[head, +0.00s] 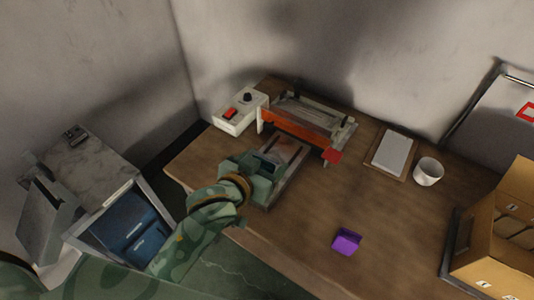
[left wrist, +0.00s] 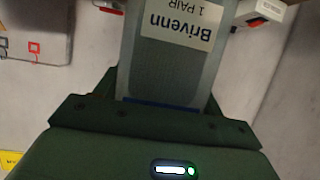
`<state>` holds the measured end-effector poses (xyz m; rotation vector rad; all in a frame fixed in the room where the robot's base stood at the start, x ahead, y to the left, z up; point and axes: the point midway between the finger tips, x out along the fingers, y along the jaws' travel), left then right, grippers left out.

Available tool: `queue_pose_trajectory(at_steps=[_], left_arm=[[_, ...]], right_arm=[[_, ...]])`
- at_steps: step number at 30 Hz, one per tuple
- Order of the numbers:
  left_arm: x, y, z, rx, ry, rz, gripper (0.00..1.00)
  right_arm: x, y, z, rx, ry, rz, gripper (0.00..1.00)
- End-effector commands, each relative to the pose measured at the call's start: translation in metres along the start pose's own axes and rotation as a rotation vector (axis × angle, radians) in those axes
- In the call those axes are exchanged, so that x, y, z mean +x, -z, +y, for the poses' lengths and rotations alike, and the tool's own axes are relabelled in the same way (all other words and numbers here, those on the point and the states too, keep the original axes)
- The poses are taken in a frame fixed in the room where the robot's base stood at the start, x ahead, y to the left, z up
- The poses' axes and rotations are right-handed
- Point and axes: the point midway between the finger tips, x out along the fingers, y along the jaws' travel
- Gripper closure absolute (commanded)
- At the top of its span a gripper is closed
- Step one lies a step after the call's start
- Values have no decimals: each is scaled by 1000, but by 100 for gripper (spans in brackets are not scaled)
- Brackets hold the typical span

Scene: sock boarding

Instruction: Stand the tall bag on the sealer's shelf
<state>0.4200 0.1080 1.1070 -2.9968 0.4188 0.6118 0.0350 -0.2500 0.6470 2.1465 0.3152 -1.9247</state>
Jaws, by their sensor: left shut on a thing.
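The tall bag (left wrist: 172,60) is a grey bag with a white label, "Brivenn 1 PAIR", upside down in the left wrist view. My left gripper (left wrist: 160,103) is shut on it near its lower part in that view. In the head view my left gripper (head: 268,168) is at the front of the sealer (head: 300,122), which has an orange front. The bag's dark top (head: 267,157) shows between the fingers. The sealer's shelf (head: 290,150) is a flat strip below the orange bar, partly hidden by the gripper. I cannot tell whether the bag touches it. My right gripper is not in view.
A white control box (head: 240,112) with a red switch stands left of the sealer. A purple item (head: 346,241) is in front. A cardboard box (head: 500,240) stands far right. The front middle table is mostly clear.

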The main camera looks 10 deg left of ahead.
Motion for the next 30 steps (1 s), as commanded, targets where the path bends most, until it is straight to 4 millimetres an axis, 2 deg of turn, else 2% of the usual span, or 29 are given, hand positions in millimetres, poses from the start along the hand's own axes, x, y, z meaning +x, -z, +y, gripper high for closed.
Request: queue_pose_trajectory(at_steps=[1, 4, 7, 11, 19, 24, 30], left_arm=[[-4, 3, 10, 7, -22, -1, 53], [-4, -4, 25, 20, -54, 5, 53], [2, -9, 26, 28, -66, 9, 53], [22, -14, 10, 31, -65, 10, 53], [74, -23, -37, 30, -63, 9, 53], [104, -47, -54, 27, -64, 7, 53], [121, -59, -65, 26, -66, 8, 53]], right_arm=[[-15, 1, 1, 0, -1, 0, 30], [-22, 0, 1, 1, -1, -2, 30], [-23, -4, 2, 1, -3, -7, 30], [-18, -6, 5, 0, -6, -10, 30], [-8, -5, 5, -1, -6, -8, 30], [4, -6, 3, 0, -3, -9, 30], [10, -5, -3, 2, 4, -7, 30]])
